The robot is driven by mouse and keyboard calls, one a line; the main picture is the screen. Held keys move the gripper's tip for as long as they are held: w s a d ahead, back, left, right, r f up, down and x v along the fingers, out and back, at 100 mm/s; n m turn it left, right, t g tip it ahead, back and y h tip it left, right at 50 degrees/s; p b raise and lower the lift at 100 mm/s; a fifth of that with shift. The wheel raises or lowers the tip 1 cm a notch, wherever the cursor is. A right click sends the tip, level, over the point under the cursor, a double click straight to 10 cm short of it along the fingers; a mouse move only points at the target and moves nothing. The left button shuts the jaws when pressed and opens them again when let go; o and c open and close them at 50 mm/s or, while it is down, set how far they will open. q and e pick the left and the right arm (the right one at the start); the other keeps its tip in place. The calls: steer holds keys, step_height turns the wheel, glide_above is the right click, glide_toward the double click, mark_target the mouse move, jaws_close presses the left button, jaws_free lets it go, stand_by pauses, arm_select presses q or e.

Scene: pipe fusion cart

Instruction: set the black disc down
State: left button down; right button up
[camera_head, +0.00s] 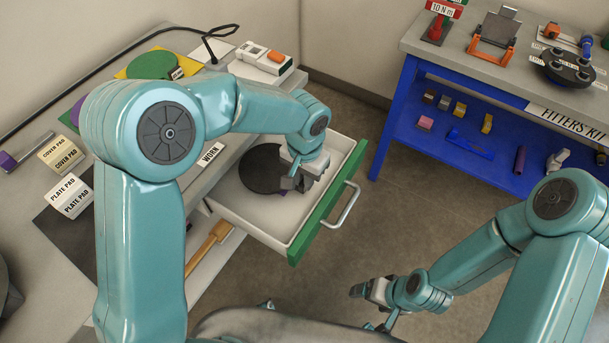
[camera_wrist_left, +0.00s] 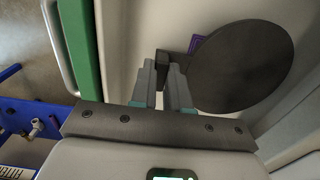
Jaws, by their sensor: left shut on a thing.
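The black disc (camera_head: 260,168) is inside the open white drawer with a green front (camera_head: 330,205). My left gripper (camera_head: 292,182) reaches down into the drawer at the disc's near right edge. In the left wrist view the fingers (camera_wrist_left: 163,82) are shut on a small dark block at the edge of the disc (camera_wrist_left: 240,65). The disc lies flat or nearly so; I cannot tell whether it touches the drawer floor. A bit of purple (camera_wrist_left: 196,42) shows beside its edge. My right gripper (camera_head: 370,291) is away from the drawer, over the floor; its jaw opening is unclear.
The drawer's green front with its handle (camera_head: 345,207) stands close to my left gripper. A label reading WORN (camera_head: 210,154) is on the counter edge above the drawer. A green disc (camera_head: 152,65) lies on a yellow pad. A blue-framed bench (camera_head: 395,118) stands right, across open floor.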

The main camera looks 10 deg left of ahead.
arm_select(q)
steer(key=shift+f, duration=0.1)
steer(key=c, duration=1.1)
jaws_free()
steer(key=shift+r, duration=0.2)
step_height(320, 180, up, 13)
steer(key=p, duration=0.1)
steer(key=shift+p, duration=0.3)
steer(key=shift+f, duration=0.1)
